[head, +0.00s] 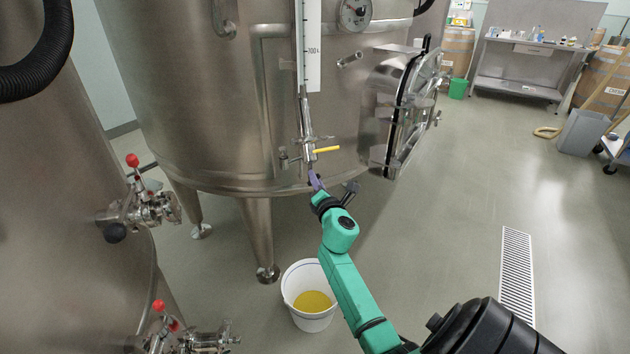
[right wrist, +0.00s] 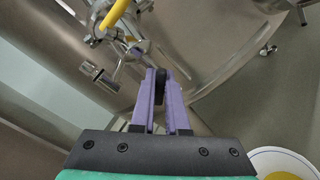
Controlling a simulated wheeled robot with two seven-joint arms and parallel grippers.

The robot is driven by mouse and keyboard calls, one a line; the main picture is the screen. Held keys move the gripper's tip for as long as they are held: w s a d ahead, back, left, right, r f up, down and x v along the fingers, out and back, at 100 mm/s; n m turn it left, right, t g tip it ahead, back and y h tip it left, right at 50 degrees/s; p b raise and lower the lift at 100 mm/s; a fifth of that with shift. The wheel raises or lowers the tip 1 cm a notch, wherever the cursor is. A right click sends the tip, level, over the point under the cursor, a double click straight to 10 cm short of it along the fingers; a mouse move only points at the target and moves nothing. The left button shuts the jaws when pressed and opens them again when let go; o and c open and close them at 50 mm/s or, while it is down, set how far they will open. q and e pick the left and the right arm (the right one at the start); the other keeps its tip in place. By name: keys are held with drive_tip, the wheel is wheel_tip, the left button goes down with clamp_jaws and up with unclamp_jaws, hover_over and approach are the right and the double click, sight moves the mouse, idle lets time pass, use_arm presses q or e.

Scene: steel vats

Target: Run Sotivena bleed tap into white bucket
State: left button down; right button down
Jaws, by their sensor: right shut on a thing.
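The steel vat (head: 210,100) carries a sight gauge with a valve (head: 308,150) and a yellow lever (head: 326,149) low on its front. My right gripper (head: 314,178) is just below this valve. In the right wrist view its purple fingers (right wrist: 161,78) are shut on a small dark knob (right wrist: 160,88) by the metal fittings. A small metal outlet (right wrist: 98,76) points out to the left of the fingers. The white bucket (head: 296,277) stands on the floor below, with yellow liquid inside. Its rim also shows in the right wrist view (right wrist: 262,153). No stream is visible. My left gripper is out of view.
Another vat (head: 60,200) at the left has red-knobbed valves (head: 140,208) jutting out. An open manway door (head: 415,105) sticks out right of the gauge. A vat leg (head: 258,235) stands behind the bucket. The floor to the right is open around a drain grate (head: 516,270).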

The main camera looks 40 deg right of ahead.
drive_tip(key=m, duration=0.3)
drive_tip(key=shift+f+m, duration=0.2)
drive_tip(key=shift+m, duration=0.2)
drive_tip(key=shift+f+m+b, duration=0.1)
drive_tip(key=shift+m+b, duration=0.2)
drive_tip(key=shift+m, duration=1.9)
drive_tip(key=c, duration=0.9)
unclamp_jaws()
